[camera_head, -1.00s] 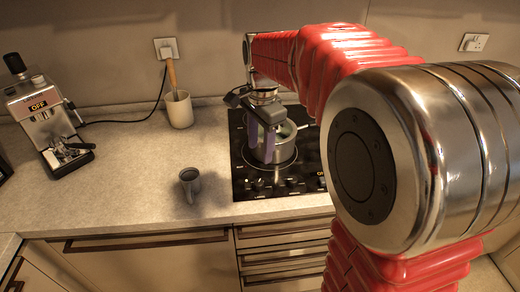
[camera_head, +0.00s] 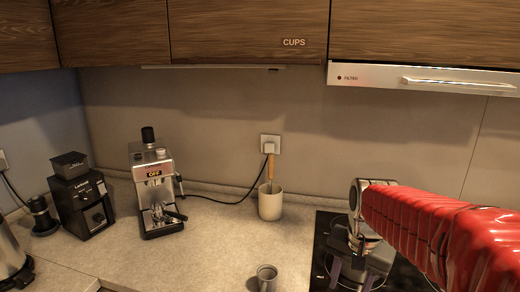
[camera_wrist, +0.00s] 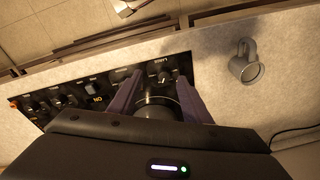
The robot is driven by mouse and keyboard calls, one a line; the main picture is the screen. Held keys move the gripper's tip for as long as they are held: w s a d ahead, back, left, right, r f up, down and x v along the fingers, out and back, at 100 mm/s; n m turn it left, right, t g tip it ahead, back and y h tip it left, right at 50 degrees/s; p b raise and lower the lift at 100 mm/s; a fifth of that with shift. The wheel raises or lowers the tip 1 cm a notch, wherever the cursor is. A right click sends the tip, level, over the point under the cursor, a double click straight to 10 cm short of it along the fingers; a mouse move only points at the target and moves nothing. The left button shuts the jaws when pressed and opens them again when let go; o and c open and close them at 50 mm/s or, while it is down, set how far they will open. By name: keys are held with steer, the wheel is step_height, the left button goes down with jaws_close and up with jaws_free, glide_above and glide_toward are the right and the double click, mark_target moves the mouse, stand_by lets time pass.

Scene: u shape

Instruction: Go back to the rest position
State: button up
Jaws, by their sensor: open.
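My gripper (camera_head: 352,280) is over the black cooktop (camera_head: 321,255) at the lower right of the head view, its jaws apart with nothing between them. In the wrist view my gripper (camera_wrist: 158,88) shows two purple-grey fingers spread apart. Between and behind them is part of a round metal pot (camera_wrist: 157,101) on the cooktop; whether the fingers touch it cannot be told. The pot is mostly hidden by my gripper in the head view.
A grey mug (camera_head: 266,277) stands on the counter left of the cooktop. Behind it is a cream utensil pot (camera_head: 270,205). A coffee machine (camera_head: 155,190) and a black grinder (camera_head: 82,208) stand further left. Wall cupboards (camera_head: 248,32) and a hood (camera_head: 420,78) hang above.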

steer(key=s+a+r+n+t, duration=0.1)
steer(key=s+a+n+t, duration=0.1)
steer(key=s, duration=0.5)
steer(key=s+a+r+n+t, duration=0.1)
steer(key=s+a+n+t, duration=0.1)
steer(key=s+n, duration=0.3)
steer(key=shift+s+a+r, duration=0.35)
steer(key=shift+s+r, duration=0.05)
steer(key=shift+s, duration=0.9)
